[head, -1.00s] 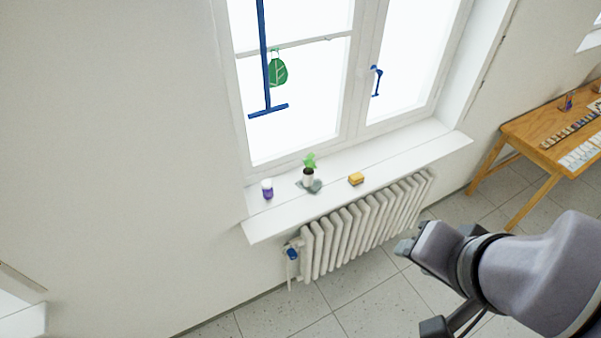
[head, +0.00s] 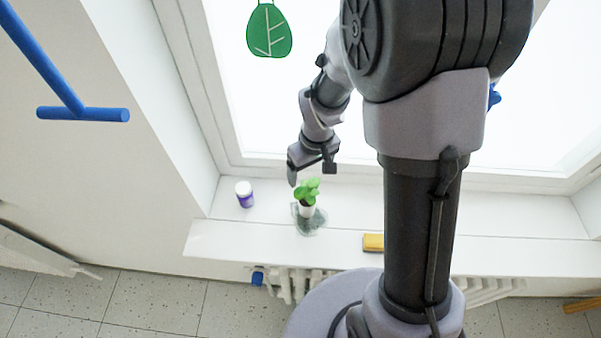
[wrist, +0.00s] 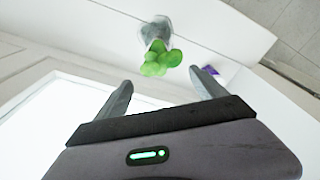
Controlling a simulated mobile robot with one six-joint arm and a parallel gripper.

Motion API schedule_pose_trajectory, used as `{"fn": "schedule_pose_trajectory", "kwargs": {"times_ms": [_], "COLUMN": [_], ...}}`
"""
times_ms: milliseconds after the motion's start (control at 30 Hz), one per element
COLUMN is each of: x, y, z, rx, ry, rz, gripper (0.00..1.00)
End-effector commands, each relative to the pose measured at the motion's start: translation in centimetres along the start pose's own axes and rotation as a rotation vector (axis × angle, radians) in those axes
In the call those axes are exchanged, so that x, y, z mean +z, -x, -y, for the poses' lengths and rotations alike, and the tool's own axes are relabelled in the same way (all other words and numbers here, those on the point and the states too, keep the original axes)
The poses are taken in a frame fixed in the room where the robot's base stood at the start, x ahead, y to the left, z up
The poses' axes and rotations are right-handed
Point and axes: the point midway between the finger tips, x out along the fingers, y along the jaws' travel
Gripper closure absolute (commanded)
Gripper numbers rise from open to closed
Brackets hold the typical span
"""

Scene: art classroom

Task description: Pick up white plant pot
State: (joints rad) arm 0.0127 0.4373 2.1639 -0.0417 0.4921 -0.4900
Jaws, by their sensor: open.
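The white plant pot (head: 307,211) holds a small green plant (head: 307,190) and stands upright on a grey-green, glassy piece (head: 311,224) on the windowsill. In the wrist view the green leaves (wrist: 160,60) largely cover the pot, which shows only in small part. My gripper (head: 299,181) is above the sill, just above and left of the plant in the head view. In the wrist view my gripper (wrist: 165,82) is open, its two fingers apart, with the plant ahead of the gap between them. Nothing is held.
A white and purple jar (head: 244,194) stands left of the pot on the windowsill (head: 450,235). A yellow block (head: 373,242) lies to the right. The window is behind, with a green leaf ornament (head: 269,30) hanging there. A radiator (head: 290,283) is below.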

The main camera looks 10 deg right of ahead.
Motion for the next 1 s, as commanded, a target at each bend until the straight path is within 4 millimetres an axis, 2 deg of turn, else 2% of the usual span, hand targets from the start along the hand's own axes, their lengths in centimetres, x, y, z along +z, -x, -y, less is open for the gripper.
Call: {"fn": "schedule_pose_trajectory", "kwargs": {"times_ms": [33, 200, 300, 467, 633, 733, 933, 967, 1000], "x": [0.2, 0.2, 0.2, 0.2, 0.3, 0.3, 0.3, 0.3, 0.3], "y": [-1.5, -6.7, -8.9, -10.7, -14.2, -15.3, -15.4, -15.4, -15.4], "z": [0.0, 0.0, 0.0, -0.1, -0.5, -0.5, -0.5, -0.5, -0.5], "rx": [-0.001, -0.002, -0.001, -0.001, -0.001, 0.0, 0.0, 0.0, 0.0], "ry": [0.0, -0.002, -0.003, -0.004, -0.004, -0.003, -0.003, -0.003, -0.003], "rz": [0.006, 0.007, 0.004, 0.003, 0.003, 0.002, 0.001, 0.001, 0.001], "gripper": [0.19, 0.19, 0.19, 0.19, 0.19, 0.19, 0.19, 0.21, 0.29]}}
